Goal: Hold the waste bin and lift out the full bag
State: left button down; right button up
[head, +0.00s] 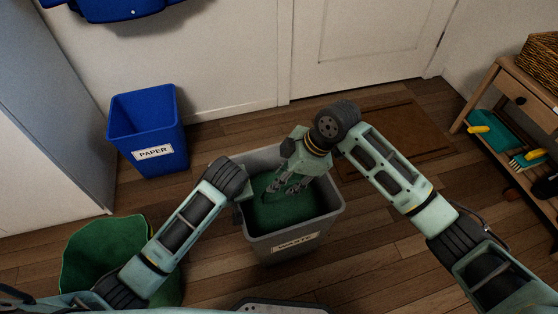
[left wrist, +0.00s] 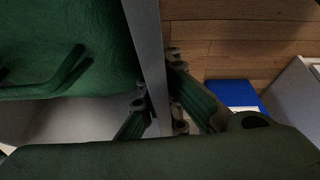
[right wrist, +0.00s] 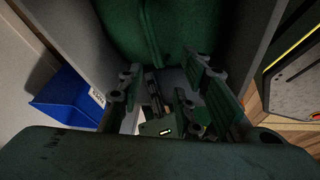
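The grey waste bin (head: 335,212) stands upright on the floor in the middle of the head view, with a label on its near side. The full green bag (head: 280,210) sits inside it, below the rim. The left wrist view shows a dark loop on the bag (left wrist: 100,30). My left gripper (head: 243,193) is at the bin's left rim; in the left wrist view its fingers clasp the bin wall (left wrist: 146,40) from both sides. My right gripper (head: 285,187) reaches down into the bin over the bag, its fingers apart in the right wrist view (right wrist: 168,85), with nothing clearly held.
A blue paper bin (head: 150,130) stands at the back left. A green, rough-surfaced open container or bag (head: 105,250) is at the lower left, partly behind my left arm. A wooden shelf (head: 490,90) is at the right, and a brown mat (head: 400,135) lies before the door.

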aim_at(281, 187)
jog(key=r+n+h, duration=0.1)
jog(key=w+r+n+h, duration=0.1)
jog(key=a+r+h, duration=0.1)
jog(key=shift+w+r+n+h, duration=0.2)
jog(key=shift+r+n+h, duration=0.1)
jog(key=shift+n+h, duration=0.4)
jog(key=shift+h, duration=0.3)
notch_tip(281, 187, down, 11)
jog(key=shift+w+d+r, duration=0.1)
jog(key=shift+w, duration=0.05)
jog(key=shift+c, duration=0.6)
grip_shut()
jog(key=c, duration=0.5)
grip_release()
grip_shut()
